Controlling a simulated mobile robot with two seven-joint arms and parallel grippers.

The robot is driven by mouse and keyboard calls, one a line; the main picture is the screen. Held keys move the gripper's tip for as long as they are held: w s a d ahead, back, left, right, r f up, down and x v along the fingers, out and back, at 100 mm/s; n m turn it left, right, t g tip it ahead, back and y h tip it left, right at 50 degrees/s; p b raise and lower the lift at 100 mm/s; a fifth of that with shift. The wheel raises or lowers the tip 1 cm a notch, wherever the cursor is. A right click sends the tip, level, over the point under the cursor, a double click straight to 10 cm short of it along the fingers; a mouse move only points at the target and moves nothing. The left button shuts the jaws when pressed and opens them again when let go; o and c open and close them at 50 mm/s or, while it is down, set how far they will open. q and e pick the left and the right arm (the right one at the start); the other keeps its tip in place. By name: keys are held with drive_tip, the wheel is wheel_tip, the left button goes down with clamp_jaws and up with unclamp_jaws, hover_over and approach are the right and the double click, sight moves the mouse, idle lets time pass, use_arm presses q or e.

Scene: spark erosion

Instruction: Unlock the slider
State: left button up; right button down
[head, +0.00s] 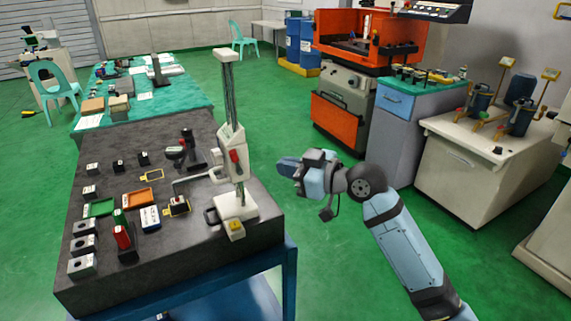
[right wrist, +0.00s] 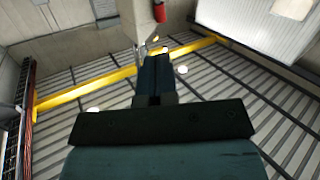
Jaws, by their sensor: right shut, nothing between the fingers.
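A white height gauge stands on the dark stone plate (head: 150,250). It has an upright column (head: 228,90), a white base (head: 237,207) and a white slider (head: 231,148) partway down. A small red part (head: 234,156) shows on the slider, and a thin arm reaches left from it. My right gripper (head: 281,166) is to the right of the slider and apart from it, with its fingers pointing left. It is shut and empty. Its closed fingers also show in the right wrist view (right wrist: 155,65). My left gripper is not in view.
A grey cabinet (head: 398,140) and an orange machine (head: 338,122) stand behind my right arm. Green floor is free between.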

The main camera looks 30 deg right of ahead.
sight(237, 157)
drive_tip(key=p+x, duration=0.1)
drive_tip(key=x, duration=0.9)
drive_tip(key=shift+r, duration=0.1)
drive_tip(key=shift+w+a+p, duration=0.3)
drive_tip(key=shift+w, duration=0.1)
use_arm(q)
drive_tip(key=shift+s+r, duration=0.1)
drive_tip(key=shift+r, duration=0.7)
